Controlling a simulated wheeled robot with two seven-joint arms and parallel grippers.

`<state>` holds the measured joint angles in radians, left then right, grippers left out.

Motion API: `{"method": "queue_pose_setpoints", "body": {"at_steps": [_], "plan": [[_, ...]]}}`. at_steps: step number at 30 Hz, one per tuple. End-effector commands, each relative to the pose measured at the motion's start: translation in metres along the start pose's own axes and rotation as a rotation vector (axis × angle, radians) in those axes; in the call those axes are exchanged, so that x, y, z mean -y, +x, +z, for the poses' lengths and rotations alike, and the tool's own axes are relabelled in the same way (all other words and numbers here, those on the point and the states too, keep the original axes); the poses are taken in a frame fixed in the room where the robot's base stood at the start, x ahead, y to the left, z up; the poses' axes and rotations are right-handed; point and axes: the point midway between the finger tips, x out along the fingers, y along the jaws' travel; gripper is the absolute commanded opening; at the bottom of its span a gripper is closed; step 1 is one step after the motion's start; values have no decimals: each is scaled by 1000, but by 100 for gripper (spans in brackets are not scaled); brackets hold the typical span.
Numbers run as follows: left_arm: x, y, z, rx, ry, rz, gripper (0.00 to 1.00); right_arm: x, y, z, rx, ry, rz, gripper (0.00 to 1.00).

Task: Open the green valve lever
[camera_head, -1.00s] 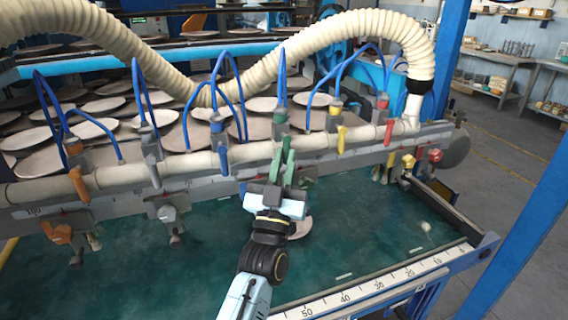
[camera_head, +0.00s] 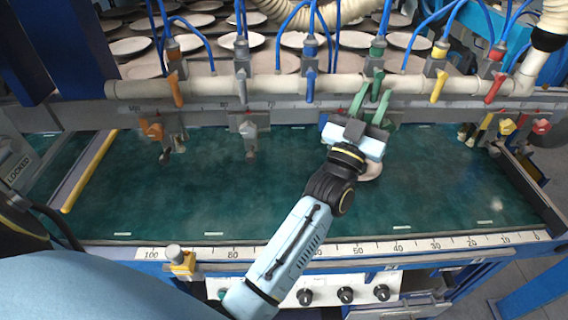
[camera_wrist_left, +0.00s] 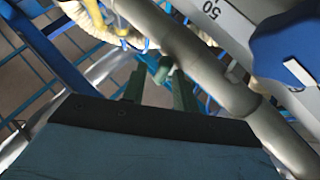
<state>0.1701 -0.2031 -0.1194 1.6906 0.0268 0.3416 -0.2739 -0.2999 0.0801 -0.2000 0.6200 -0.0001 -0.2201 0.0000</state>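The green valve lever (camera_head: 377,84) hangs down from the white pipe below a green-capped fitting in the head view. It shows as a small green part (camera_wrist_left: 163,69) in the left wrist view. My left gripper (camera_head: 370,98) is just below the lever, its two greenish fingers pointing up at it. In the left wrist view the fingers (camera_wrist_left: 159,80) stand apart, with the lever near their tips and roughly between them. I cannot tell whether they touch it. My right gripper is not in view.
Similar levers hang along the white pipe (camera_head: 130,89): blue (camera_head: 310,86) to the left, yellow (camera_head: 438,86) and red (camera_head: 495,88) to the right. Blue hoses rise above them. The green bed (camera_head: 250,195) below is mostly clear. A ruler edge (camera_head: 440,244) runs along the front.

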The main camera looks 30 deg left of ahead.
Motion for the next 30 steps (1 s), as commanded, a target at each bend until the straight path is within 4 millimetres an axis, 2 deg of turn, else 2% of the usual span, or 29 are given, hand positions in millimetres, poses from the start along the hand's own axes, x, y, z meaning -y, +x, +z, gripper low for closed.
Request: {"method": "queue_pose_setpoints", "body": {"at_steps": [5,30], "plan": [[8,2,-7,56,74,48,35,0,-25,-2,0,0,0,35],[22,3,-28,385,462,351,35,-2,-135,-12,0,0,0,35]]}}
